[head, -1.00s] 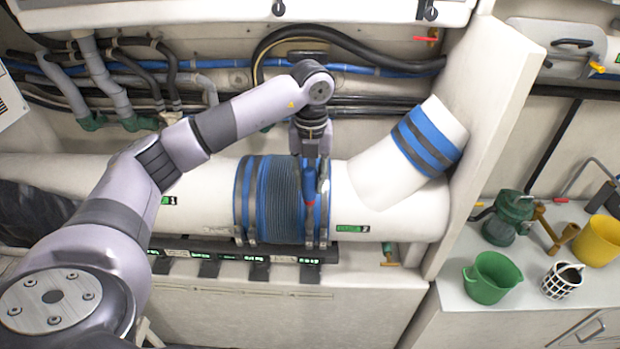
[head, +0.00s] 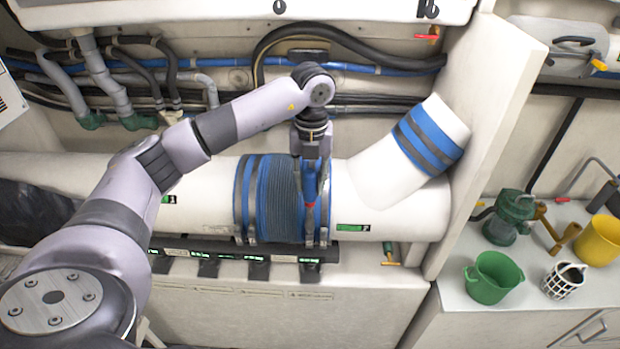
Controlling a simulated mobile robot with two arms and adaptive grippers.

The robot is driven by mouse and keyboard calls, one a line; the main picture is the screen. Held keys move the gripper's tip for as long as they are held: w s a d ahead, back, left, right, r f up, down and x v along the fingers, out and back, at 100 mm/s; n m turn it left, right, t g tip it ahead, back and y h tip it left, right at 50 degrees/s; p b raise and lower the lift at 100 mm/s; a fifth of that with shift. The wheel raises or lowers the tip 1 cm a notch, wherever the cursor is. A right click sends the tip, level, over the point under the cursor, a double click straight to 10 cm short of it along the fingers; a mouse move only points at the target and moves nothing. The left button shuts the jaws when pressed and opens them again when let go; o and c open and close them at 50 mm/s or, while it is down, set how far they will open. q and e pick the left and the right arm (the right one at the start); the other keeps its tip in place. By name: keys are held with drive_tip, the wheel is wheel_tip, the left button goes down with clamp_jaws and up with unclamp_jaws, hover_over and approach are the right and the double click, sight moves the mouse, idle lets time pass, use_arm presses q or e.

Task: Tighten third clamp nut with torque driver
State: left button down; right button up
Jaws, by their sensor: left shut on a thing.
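My left gripper (head: 311,160) points down over the right part of the blue ribbed hose (head: 277,200). It is shut on a blue torque driver (head: 310,182) with a red part at its lower end. The driver stands roughly upright against the right hose cuff, above the metal clamp bands (head: 309,235) there. Whether its tip touches a clamp nut is too small to tell. More clamp bands (head: 245,205) circle the left cuff. The hose sits on a thick white pipe (head: 400,210). My right gripper is not in view.
A black rail (head: 220,249) with several labelled brackets runs below the pipe. Hoses and cables line the wall behind. A white panel (head: 490,130) stands right of the pipe.

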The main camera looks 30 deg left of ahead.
use_arm(q)
drive_tip(key=shift+f+b, duration=0.4)
drive_tip(key=shift+f, duration=0.2)
drive_tip(key=m+b, duration=0.1)
drive_tip(key=m, duration=0.3)
idle(0.3)
drive_tip(key=m+b, duration=0.1)
drive_tip(key=m, duration=0.2)
drive_tip(key=shift+m, duration=0.6)
